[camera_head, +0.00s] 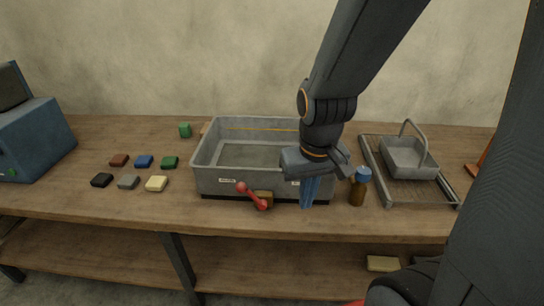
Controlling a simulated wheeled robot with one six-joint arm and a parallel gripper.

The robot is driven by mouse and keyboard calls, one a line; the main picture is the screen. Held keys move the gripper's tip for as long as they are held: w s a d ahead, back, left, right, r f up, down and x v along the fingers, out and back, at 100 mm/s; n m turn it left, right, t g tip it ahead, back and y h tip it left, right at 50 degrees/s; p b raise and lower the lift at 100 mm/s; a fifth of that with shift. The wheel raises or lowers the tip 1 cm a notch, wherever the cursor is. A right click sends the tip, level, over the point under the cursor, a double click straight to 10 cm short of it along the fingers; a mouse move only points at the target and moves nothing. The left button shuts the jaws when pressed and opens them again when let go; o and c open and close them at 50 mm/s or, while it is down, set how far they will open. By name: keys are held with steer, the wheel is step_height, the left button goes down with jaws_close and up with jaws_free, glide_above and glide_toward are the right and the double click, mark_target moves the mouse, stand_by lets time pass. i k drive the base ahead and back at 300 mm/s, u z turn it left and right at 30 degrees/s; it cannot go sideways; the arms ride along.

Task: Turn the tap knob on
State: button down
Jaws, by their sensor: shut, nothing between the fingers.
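The tap knob (251,195) is a red lever with rounded ends on the front of a grey basin (215,181). It slants from upper left to lower right, beside a small brown block. My gripper (309,193) points down in front of the basin's right part, to the right of the knob and apart from it. Its bluish fingers are together and hold nothing. The arm hides part of the basin's right side.
A brown bottle with a blue cap (358,187) stands close to the right of my gripper. A grey basket (408,160) sits on a tray farther right. Several small coloured blocks (143,161) lie left of the basin. The front left of the table is clear.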

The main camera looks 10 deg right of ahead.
mark_target(363, 175)
steer(key=u, duration=1.05)
steer(key=k, duration=1.5)
steer(key=z, duration=1.05)
steer(key=i, duration=0.55)
